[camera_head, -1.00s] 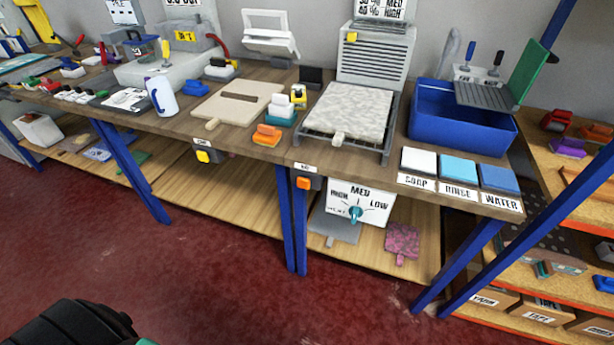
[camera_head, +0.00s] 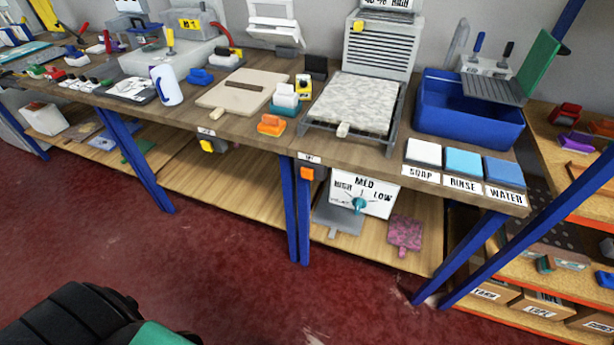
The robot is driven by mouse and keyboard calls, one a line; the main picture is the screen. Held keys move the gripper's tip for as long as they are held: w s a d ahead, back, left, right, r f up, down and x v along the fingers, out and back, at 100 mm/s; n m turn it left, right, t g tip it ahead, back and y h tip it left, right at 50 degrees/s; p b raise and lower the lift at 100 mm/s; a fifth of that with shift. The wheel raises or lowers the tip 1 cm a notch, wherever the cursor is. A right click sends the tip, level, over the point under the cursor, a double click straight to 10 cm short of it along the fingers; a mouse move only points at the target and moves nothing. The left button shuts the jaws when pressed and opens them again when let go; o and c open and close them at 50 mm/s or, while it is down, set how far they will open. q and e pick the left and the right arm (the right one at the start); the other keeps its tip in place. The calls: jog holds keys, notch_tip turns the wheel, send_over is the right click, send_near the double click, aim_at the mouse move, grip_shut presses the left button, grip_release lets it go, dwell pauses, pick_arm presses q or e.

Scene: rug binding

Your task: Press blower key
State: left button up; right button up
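No key has a readable "blower" label. An orange key (camera_head: 307,173) sits on a dark box under the bench's front edge, below a small white label too small to read. A yellow key (camera_head: 207,146) sits on a similar box further left. A third, yellow key (camera_head: 358,26) is on the grey louvred vent unit (camera_head: 382,52) at the back of the bench. A panel marked HIGH, MED, LOW (camera_head: 375,203) with a teal knob hangs below the bench, right of the orange key.
The wooden bench (camera_head: 235,127) holds a fluffy pale rug piece (camera_head: 353,103) on a grey frame, a blue tub (camera_head: 450,120), and soap, rinse and water pads. Blue legs (camera_head: 290,210) and a lower shelf (camera_head: 235,190) stand below. Red floor in front is clear.

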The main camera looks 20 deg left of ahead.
pick_arm(q)
grip_shut()
dwell(1.4)
